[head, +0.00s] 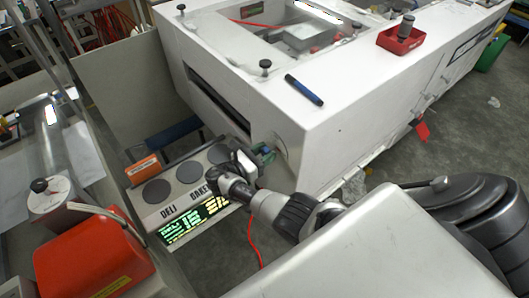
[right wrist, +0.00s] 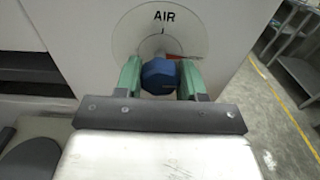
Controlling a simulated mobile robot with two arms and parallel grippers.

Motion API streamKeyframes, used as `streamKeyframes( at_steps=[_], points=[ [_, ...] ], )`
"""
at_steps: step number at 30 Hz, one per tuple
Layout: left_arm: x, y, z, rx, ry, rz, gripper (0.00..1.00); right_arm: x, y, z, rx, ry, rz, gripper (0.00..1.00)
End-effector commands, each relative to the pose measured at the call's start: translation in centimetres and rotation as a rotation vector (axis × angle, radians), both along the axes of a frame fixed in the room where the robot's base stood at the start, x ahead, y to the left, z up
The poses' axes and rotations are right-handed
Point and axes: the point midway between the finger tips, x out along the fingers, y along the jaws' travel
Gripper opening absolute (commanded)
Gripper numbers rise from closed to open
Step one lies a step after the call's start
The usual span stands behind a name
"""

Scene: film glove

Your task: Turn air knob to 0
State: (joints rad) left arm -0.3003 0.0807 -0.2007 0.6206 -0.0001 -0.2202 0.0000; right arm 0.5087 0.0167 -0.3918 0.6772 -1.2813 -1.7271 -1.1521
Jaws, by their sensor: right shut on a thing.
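The air knob (right wrist: 158,76) is a dark blue faceted knob in front of a round plate (right wrist: 192,33) marked AIR on the white machine face. In the right wrist view my right gripper (right wrist: 158,80) has its green fingers on both sides of the knob, shut on it. In the head view the right gripper (head: 262,154) reaches the side of the white machine (head: 350,130), and the knob is partly hidden there by the gripper. The lower dial and any 0 mark are hidden behind the knob and fingers. My left gripper is not in view.
A red box (head: 90,255) is at lower left. A blue marker (head: 304,90) and a red tray (head: 401,38) lie on the machine top.

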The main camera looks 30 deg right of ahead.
Motion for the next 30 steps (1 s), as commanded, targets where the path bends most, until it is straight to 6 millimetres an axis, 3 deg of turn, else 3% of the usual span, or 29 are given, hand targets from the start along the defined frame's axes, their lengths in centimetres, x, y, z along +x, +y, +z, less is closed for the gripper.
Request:
streamKeyframes(
  at_steps=[11,30],
  points=[
    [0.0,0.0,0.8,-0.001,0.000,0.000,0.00,0.0,0.0,0.2,-0.010,0.120,0.000,0.16],
    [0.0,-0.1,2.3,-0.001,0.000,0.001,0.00,0.0,0.0,0.1,-0.056,0.696,-0.001,0.16]
  ],
)
